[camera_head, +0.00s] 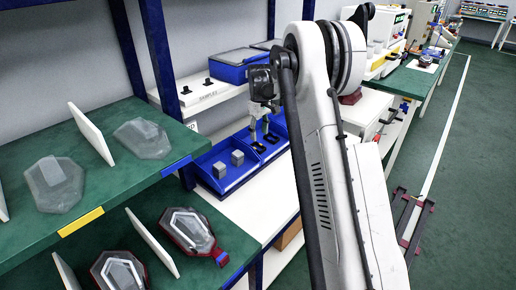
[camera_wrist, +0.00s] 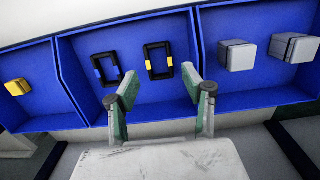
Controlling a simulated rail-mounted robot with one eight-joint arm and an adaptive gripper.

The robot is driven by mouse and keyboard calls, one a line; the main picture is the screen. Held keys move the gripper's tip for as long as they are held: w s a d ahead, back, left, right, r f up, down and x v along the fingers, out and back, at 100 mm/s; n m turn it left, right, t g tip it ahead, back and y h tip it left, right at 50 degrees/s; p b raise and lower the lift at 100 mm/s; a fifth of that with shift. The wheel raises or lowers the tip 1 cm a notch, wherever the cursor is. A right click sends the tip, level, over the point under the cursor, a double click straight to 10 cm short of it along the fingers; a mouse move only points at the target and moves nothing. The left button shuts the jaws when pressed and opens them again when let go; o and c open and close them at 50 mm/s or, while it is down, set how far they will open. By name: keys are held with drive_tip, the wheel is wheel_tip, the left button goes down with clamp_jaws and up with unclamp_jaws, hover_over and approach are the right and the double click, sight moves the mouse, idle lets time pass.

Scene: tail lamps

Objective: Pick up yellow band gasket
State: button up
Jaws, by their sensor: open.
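The yellow band gasket (camera_wrist: 149,62) is a black rectangular ring with yellow marks on its sides. It lies in the middle compartment of the blue tray (camera_wrist: 235,103) in the wrist view. A similar black gasket with blue marks (camera_wrist: 97,72) lies to its left, apart from it. My gripper (camera_wrist: 162,98) is open and empty, its two fingers spread wide, with the yellow band gasket showing between and beyond the tips. In the head view my gripper (camera_head: 259,136) hangs over the tray's gasket compartment; the gaskets look small and their band colours cannot be told there.
Two grey blocks (camera_wrist: 237,56) lie in the right compartment and a yellow piece (camera_wrist: 18,87) in the left one. Thin blue dividers separate them. In the head view a blue bin (camera_head: 232,67) stands on the shelf above, and a blue post (camera_head: 162,55) rises left of the tray.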

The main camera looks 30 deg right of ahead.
sight(260, 146)
drive_tip(key=shift+d+f, duration=0.15)
drive_tip(key=shift+f, duration=3.45)
drive_tip(key=c, duration=0.6)
